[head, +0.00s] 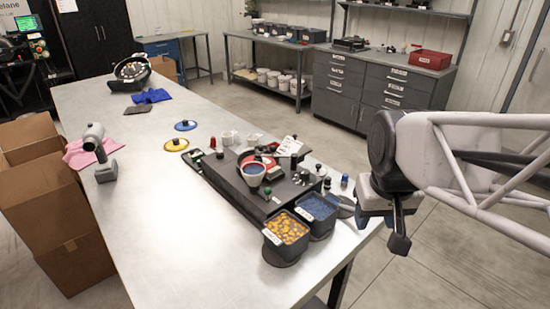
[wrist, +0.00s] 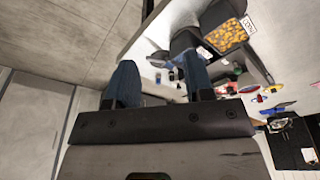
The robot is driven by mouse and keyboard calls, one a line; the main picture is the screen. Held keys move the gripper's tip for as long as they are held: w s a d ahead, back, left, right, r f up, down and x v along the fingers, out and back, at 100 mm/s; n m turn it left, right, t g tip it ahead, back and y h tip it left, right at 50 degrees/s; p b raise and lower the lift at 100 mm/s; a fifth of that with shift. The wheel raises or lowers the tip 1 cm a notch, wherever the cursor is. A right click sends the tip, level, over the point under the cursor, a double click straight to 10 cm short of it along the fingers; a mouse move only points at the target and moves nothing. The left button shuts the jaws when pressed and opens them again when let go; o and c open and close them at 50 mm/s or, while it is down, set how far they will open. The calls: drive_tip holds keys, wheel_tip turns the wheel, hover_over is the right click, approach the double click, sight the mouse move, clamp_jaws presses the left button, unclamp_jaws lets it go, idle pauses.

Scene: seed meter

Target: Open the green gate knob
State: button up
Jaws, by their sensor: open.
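The seed meter (head: 235,193) is a low black box on the metal bench. A small green knob (head: 267,192) stands on its front side, just below a cup of blue seeds (head: 253,171); I take it to be the gate knob. Whether the gate is open or shut is too small to tell. My gripper (head: 381,232) is open and empty, out past the bench's right edge, well to the right of the knob. In the wrist view, my gripper's two blue-grey fingers (wrist: 162,82) are spread apart with nothing between them.
A bin of orange-yellow seeds (head: 286,229) and a bin of blue seeds (head: 318,208) stand at the meter's near right, between it and my gripper. Small bottles (head: 344,181) stand behind them. A grey scanner-like tool (head: 99,150) is at left. The bench's near left is clear.

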drive_tip(key=w+a+n+g, duration=0.1)
drive_tip(key=w+a, duration=0.4)
drive_tip(key=w, duration=0.2)
drive_tip(key=w+a+n, duration=0.2)
drive_tip(key=w+a, duration=0.3)
drive_tip(key=w, duration=0.2)
drive_tip(key=n+g, duration=0.1)
drive_tip(key=n, duration=0.1)
hover_over(268, 188)
wheel_tip(268, 188, down, 6)
drive_tip(key=shift+s+r, duration=0.1)
drive_tip(key=shift+r, duration=0.05)
drive_tip(key=shift+f, duration=3.9)
drive_tip(key=shift+c, duration=0.2)
clamp_jaws()
